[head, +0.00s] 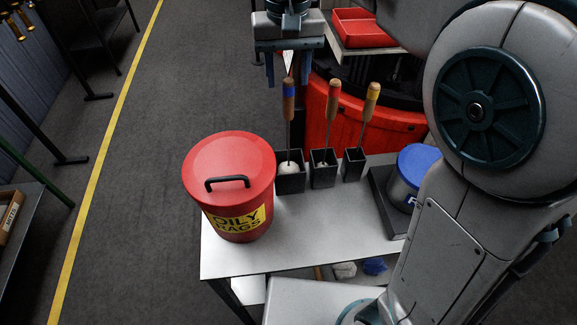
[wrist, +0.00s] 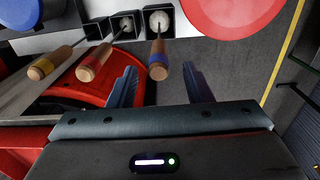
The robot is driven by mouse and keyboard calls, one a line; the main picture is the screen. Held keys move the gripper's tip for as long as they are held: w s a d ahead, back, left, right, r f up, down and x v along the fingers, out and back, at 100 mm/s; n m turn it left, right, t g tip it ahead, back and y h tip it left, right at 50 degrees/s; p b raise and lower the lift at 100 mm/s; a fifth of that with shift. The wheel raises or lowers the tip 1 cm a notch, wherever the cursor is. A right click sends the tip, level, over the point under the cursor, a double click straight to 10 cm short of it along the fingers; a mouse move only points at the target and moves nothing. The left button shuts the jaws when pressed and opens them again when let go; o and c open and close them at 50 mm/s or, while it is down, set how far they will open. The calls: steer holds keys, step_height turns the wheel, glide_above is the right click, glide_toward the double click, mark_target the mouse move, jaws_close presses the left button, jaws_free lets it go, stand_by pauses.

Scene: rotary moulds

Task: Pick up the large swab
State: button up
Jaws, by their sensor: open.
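The large swab has a wooden handle (head: 289,100) with a blue band and a thin metal shaft. Its white head, the largest visible, sits in the left dark square holder (head: 291,184), and the swab stands nearly upright. It also shows in the wrist view (wrist: 158,56). My gripper (head: 288,83) is open and empty above it, fingers pointing down. In the wrist view the handle's end lies between the two fingertips (wrist: 159,68), with gaps on both sides and no visible contact.
A red-banded swab (head: 332,102) and a yellow-banded swab (head: 370,100) stand just right in their own holders. A red oily-rags can (head: 230,185) and a blue-lidded tin (head: 418,165) share the grey table (head: 300,245). A red tray (head: 362,28) lies behind.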

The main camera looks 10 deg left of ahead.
mark_target(289, 97)
steer(key=shift+f+p, duration=0.55)
steer(key=shift+f, duration=2.5)
steer(key=shift+c, duration=0.4)
jaws_close()
